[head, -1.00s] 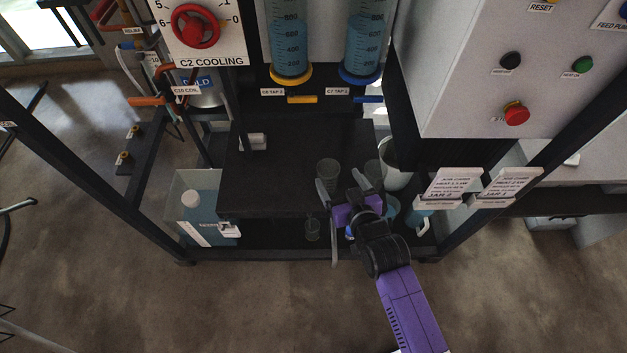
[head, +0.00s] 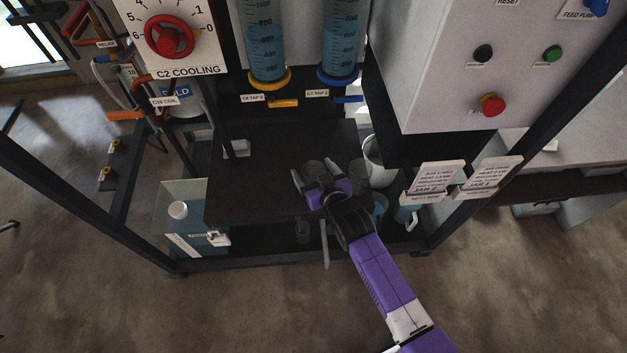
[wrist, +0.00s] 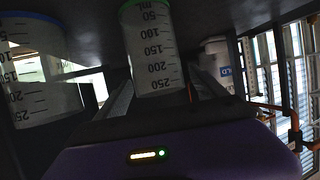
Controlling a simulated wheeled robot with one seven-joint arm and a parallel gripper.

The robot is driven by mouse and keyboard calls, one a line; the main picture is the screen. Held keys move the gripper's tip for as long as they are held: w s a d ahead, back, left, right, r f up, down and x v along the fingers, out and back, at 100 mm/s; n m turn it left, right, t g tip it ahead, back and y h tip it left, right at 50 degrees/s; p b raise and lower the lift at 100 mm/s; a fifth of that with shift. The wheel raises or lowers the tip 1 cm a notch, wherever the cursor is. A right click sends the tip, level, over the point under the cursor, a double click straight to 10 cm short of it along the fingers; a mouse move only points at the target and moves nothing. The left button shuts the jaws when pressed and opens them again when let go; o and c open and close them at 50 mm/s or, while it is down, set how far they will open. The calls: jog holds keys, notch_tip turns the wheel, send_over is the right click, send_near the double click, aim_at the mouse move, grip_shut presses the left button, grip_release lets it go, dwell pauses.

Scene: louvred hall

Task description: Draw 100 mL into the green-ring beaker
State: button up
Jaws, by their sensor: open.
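The green-ring beaker (wrist: 152,50), clear with a mL scale, looks inverted in the wrist view. It stands between the fingers of my gripper (wrist: 160,90). A blue-ring beaker (wrist: 35,75) is to its left in that view. In the head view my gripper (head: 315,178) is at the dark shelf, its open fingers around a beaker (head: 313,171); ring colours are too dark to tell there. Contact is not visible. Above hang two blue-filled graduated columns, one yellow-based (head: 265,45) with a yellow tap (head: 283,103), one blue-based (head: 340,45) with a blue tap (head: 348,99).
A white bucket (head: 376,165) stands right of the beakers. Card stands (head: 432,180) sit at the right front. Frame posts flank the shelf.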

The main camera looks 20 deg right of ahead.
grip_shut()
jog(key=shift+r, duration=0.1)
